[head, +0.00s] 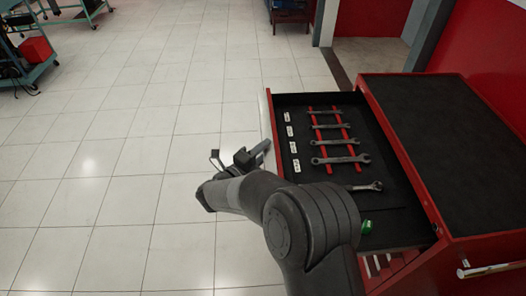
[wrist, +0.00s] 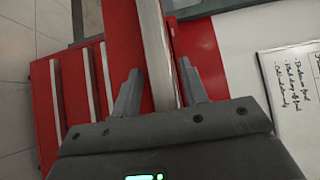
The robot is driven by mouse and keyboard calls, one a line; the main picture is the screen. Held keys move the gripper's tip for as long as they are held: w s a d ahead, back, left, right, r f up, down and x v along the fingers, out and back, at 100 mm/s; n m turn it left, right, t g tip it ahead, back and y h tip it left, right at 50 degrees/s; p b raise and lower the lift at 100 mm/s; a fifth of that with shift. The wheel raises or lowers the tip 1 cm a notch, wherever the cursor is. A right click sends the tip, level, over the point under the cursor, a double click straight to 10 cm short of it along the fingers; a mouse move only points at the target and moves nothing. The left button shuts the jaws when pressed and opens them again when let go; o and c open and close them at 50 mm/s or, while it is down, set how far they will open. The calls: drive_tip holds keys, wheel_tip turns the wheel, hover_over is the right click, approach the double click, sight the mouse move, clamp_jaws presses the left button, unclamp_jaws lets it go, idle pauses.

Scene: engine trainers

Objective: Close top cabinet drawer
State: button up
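The red cabinet (head: 445,140) stands at the right in the head view, with a black top. Its top drawer (head: 330,215) is pulled out to the left and shows a black lining with several wrenches. My gripper (head: 258,152) is just outside the drawer's front edge, partly hidden by my arm. In the wrist view my gripper (wrist: 160,88) has its two fingers apart, with a pale metal strip (wrist: 155,45) on a red front running between them. A gap shows beside the left finger; I cannot tell whether the right finger touches the strip.
A green item (head: 366,227) lies in the drawer's near end. A teal cart (head: 35,55) stands far left. The tiled floor (head: 120,150) left of the drawer is clear. A white sheet with handwriting (wrist: 293,85) shows in the wrist view.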

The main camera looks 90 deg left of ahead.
sight(361, 155)
drive_tip(key=shift+f, duration=0.1)
clamp_jaws()
idle(0.3)
drive_tip(key=w, duration=3.2)
drive_tip(key=shift+d+f, duration=0.2)
drive_tip(key=shift+f, duration=0.15)
drive_tip(key=shift+c, duration=1.4)
unclamp_jaws()
drive_tip(key=shift+o, duration=1.4)
drive_tip(key=shift+a+r, duration=0.1)
drive_tip(key=shift+r, duration=0.2)
drive_tip(key=shift+s, duration=0.1)
drive_tip(key=v, duration=1)
drive_tip(key=shift+s+d, duration=0.25)
